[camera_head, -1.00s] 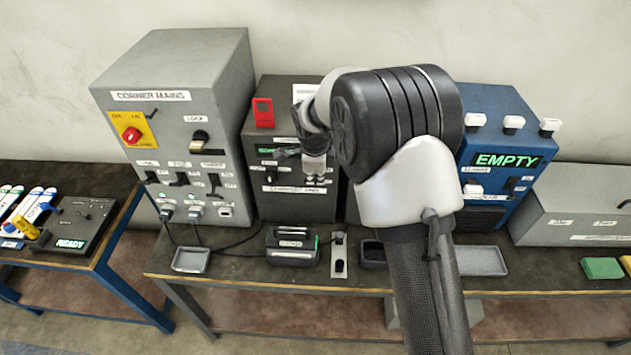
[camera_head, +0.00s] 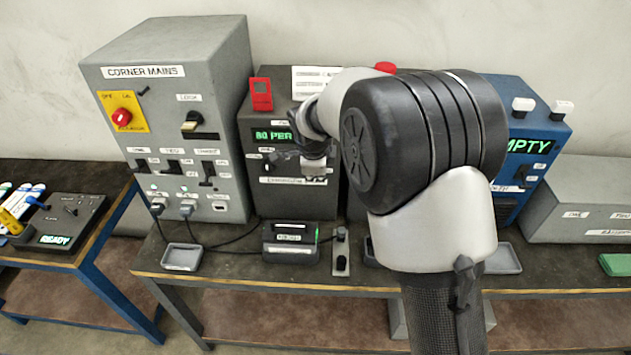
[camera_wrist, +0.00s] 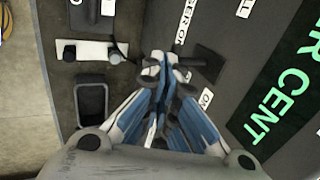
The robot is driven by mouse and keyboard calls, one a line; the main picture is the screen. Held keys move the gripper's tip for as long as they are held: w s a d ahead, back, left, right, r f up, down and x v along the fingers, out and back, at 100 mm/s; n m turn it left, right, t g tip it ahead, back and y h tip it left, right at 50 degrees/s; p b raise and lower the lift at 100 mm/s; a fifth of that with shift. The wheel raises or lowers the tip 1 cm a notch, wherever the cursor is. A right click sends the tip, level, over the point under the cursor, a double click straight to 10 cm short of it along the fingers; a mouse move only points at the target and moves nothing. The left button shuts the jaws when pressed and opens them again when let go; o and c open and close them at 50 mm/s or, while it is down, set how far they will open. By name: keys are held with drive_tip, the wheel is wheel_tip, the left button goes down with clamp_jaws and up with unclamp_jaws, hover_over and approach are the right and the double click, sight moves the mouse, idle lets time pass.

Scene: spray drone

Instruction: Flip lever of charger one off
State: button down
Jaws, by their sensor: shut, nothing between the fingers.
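Charger one (camera_head: 262,203) is the dark grey box in the middle of the bench, with a green display (camera_head: 273,135) on its front that shows "80 PER" before my arm hides the rest. My gripper (camera_head: 275,160) is at its front face, just below the display. In the wrist view my gripper (camera_wrist: 165,62) is shut, with nothing seen between its blue-grey fingers. A dark lever (camera_wrist: 207,58) shows on the charger's face just right of the fingertips, between small white labels. I cannot tell whether the fingertips touch it. Part of the display (camera_wrist: 285,100) reads "ER CENT".
The grey corner mains box (camera_head: 165,110) stands close on the left, with switches and plugged cables. A red block (camera_head: 261,95) is at the charger's top left. A small dark unit (camera_head: 290,242) and a tray (camera_head: 181,257) lie in front. A blue box (camera_head: 540,135) stands right.

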drive_tip(key=shift+s+f+b, duration=0.2)
drive_tip(key=shift+f+b, duration=0.95)
drive_tip(key=shift+b, duration=0.4)
drive_tip(key=shift+r, duration=0.2)
drive_tip(key=shift+r+p, duration=0.35)
drive_tip(key=shift+r, duration=0.35)
